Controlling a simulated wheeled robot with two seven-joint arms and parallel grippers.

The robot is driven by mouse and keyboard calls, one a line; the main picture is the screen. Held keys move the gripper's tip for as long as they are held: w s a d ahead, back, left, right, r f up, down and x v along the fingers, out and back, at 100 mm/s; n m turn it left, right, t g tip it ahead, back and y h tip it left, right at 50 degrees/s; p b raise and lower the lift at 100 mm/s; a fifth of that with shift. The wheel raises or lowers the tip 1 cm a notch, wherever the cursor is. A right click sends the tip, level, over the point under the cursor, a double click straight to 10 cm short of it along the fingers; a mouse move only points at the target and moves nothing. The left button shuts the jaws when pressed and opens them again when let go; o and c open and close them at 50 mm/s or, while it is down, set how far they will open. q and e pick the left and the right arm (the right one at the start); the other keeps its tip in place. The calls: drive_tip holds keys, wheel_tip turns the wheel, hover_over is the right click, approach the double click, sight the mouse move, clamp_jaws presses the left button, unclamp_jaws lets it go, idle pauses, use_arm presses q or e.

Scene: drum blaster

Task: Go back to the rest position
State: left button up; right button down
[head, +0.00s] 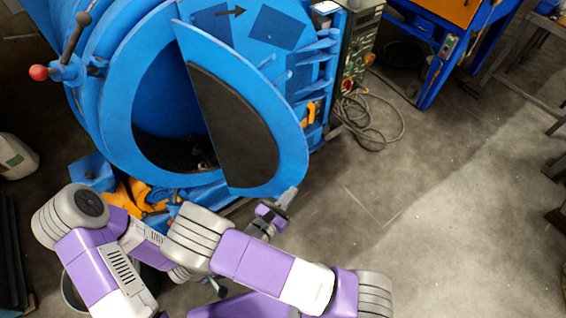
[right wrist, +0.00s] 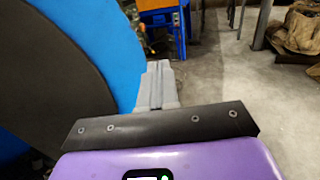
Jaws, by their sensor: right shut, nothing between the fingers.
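The blue drum blaster (head: 112,118) stands at the upper left in the head view. Its round door (head: 290,145), blue with a dark inner panel, is swung partly open, and the dark drum opening shows behind it. My right gripper (head: 288,196) is shut and empty at the lower edge of the door. In the right wrist view its closed grey fingers (right wrist: 157,85) point ahead, just right of the blue door edge (right wrist: 108,45). I cannot tell whether they touch the door. My left arm is folded at the lower left; its gripper is mostly hidden behind my right arm.
A control box (head: 357,50) with a coiled cable (head: 372,118) stands right of the drum. A white jug (head: 16,157) stands at the left edge. The floor (head: 440,210) at the right is clear.

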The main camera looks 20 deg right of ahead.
drive_tip(key=s+d+f+m+g+y, duration=0.3)
drive_tip(key=s+f+m+g+y, duration=0.3)
drive_tip(key=s+f+m+g, duration=0.6)
drive_tip(key=s+a+f+m+g+y, duration=0.4)
drive_tip(key=s+a+m+y, duration=0.2)
drive_tip(key=a+y, duration=0.35)
drive_tip(key=w+d+m+t+y, duration=0.1)
drive_tip(key=w+m+t+y, duration=0.2)
drive_tip(key=w+m+t, duration=0.3)
drive_tip(key=w+m, duration=0.1)
drive_tip(key=m, duration=0.3)
drive_tip(key=shift+d+f, duration=0.15)
drive_tip(key=shift+f, duration=0.25)
